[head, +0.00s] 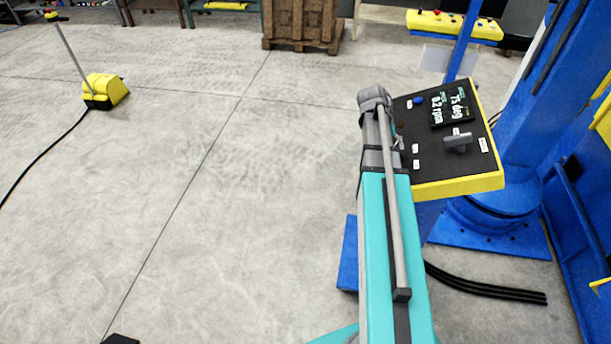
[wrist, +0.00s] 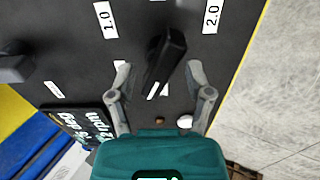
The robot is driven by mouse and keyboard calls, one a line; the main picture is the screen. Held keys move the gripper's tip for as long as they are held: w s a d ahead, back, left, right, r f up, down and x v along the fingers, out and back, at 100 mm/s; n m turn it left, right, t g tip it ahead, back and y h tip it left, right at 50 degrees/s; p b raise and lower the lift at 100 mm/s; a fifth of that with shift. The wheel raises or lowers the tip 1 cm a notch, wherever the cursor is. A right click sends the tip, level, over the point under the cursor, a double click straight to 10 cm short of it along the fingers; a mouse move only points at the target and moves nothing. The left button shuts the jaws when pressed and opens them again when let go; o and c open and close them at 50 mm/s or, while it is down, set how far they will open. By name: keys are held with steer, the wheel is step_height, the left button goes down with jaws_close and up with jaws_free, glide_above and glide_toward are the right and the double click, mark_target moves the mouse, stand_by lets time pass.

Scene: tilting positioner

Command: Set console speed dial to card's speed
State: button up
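The speed dial shows in the wrist view as a black bar knob (wrist: 168,55), tilted, its upper end leaning right. Labels "1.0" (wrist: 106,20) and "2.0" (wrist: 212,16) flank it; other white marks are partly hidden behind it. My gripper (wrist: 158,70) is open, with one finger on each side of the knob and visible gaps. The console (head: 455,182) has a black top and yellow edge. Its display (head: 451,106) reads "75 deg" and "0.2 rpm". My arm hides the dial in the head view. I cannot identify a readable speed card.
A blue column (head: 505,130) stands close behind right. A yellow pedal unit (head: 105,91) stands far left.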

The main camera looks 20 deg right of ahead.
steer(key=shift+p+v, duration=4.95)
steer(key=shift+v, duration=0.95)
steer(key=s+a+f+n+t+y+b, duration=0.1)
steer(key=a+f+b, duration=0.4)
steer(key=a, duration=0.7)
steer(key=s+a+f+n+t+y+b, duration=0.1)
steer(key=s+a+f+n+b, duration=0.3)
steer(key=a, duration=0.9)
steer(key=shift+s+f+t+y+b, duration=0.35)
steer(key=shift+f+y, duration=0.55)
steer(key=shift+f, duration=0.5)
steer(key=shift+w, duration=0.1)
steer(key=s+a+f+n+y+b, duration=0.1)
steer(key=s+a+f+b, duration=0.1)
steer(key=a, duration=0.3)
steer(key=shift+s, duration=0.3)
steer(key=shift+c, duration=0.6)
